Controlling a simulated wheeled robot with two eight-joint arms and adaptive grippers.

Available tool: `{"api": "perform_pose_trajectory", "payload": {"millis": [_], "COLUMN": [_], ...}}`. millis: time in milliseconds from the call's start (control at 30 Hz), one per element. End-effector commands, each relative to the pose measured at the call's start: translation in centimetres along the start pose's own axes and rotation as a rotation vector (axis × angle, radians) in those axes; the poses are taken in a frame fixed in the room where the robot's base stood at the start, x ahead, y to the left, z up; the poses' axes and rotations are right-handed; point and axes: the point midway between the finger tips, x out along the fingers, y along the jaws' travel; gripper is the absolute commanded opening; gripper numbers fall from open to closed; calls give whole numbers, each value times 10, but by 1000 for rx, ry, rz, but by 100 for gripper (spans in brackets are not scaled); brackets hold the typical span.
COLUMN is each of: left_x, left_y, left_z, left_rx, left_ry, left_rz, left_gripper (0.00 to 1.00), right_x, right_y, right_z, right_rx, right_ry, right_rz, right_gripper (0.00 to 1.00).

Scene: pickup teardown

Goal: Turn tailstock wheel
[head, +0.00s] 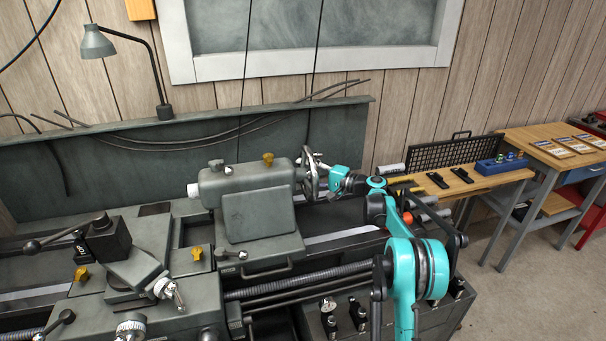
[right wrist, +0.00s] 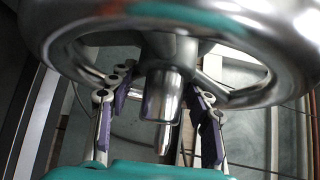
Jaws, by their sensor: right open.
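The tailstock (head: 245,200) is a grey-green casting on the lathe bed, with a pale quill tip at its left end. The chrome tailstock wheel (head: 308,173) stands at its right end. My right gripper (head: 327,180) is at the wheel from the right side. In the right wrist view the wheel's rim (right wrist: 270,30) fills the top, and its shiny hub (right wrist: 163,95) points down between the spokes. The purple-padded fingers of my right gripper (right wrist: 158,108) are apart, one on each side of the hub. I cannot tell whether they touch the wheel. My left gripper is not in view.
The lathe's tool post (head: 108,238) and carriage are at the left. A lead screw (head: 300,280) runs along the front. A wooden bench (head: 470,182) with tools stands at the right, beside a second table (head: 560,150). Floor at the lower right is clear.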

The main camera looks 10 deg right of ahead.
Motion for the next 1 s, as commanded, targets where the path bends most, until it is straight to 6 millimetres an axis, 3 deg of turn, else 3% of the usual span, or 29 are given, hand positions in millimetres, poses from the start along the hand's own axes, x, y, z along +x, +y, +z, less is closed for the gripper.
{"api": "perform_pose_trajectory", "payload": {"millis": [333, 500, 533, 1000], "left_x": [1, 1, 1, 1], "left_y": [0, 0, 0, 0], "left_z": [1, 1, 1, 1], "left_rx": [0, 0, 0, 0], "left_ry": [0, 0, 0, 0], "left_rz": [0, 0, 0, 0], "left_gripper": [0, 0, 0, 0], "right_x": [6, 6, 6, 8], "right_y": [0, 0, 0, 2], "right_z": [0, 0, 0, 4], "right_rx": [0, 0, 0, -3], "right_ry": [0, -1, -1, -10], "right_rz": [0, 1, 1, 5], "right_gripper": [50, 5, 0, 0]}}
